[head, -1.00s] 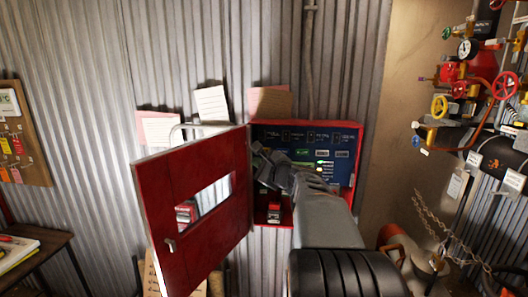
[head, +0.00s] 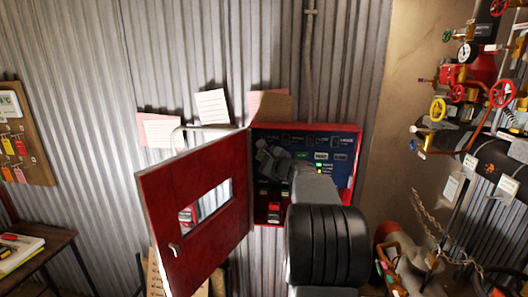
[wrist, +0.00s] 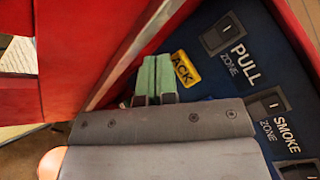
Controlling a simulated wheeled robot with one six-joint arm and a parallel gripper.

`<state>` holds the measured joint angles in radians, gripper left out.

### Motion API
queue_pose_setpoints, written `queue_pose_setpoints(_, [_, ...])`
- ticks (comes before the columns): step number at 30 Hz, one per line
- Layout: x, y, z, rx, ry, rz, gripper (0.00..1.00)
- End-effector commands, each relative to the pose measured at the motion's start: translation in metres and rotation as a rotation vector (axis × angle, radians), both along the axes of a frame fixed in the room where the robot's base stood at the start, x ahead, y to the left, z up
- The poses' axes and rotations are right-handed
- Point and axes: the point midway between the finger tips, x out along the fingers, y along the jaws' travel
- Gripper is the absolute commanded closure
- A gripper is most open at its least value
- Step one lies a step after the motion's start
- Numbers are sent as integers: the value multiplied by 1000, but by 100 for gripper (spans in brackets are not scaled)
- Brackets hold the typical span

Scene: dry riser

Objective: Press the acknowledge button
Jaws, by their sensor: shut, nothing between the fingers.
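The yellow ACK label (wrist: 186,68) is on the blue panel (wrist: 215,85) in the wrist view. My gripper (wrist: 155,66) is just left of this label, its two greenish fingers side by side with no gap. The acknowledge button itself cannot be made out; my fingers may cover it. I cannot tell whether the fingertips touch the panel. In the head view, my gripper (head: 264,155) reaches into the left part of the open red cabinet (head: 357,128), and my arm covers much of the panel.
The red cabinet door (head: 195,185) stands open to the left, close beside my gripper. PULL (wrist: 222,35) and SMOKE (wrist: 270,103) zone switches sit right of the label. Pipes with valve wheels (head: 438,108) are at the right. A table (head: 40,250) stands at the lower left.

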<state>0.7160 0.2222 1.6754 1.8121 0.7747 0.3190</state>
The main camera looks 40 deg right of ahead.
Motion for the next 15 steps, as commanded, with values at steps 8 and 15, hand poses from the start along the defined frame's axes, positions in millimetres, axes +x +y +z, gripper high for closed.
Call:
queue_pose_setpoints(8, [8,-8,0,0,0,0,100])
queue_pose_setpoints(15, [8,-8,0,-1,0,0,100])
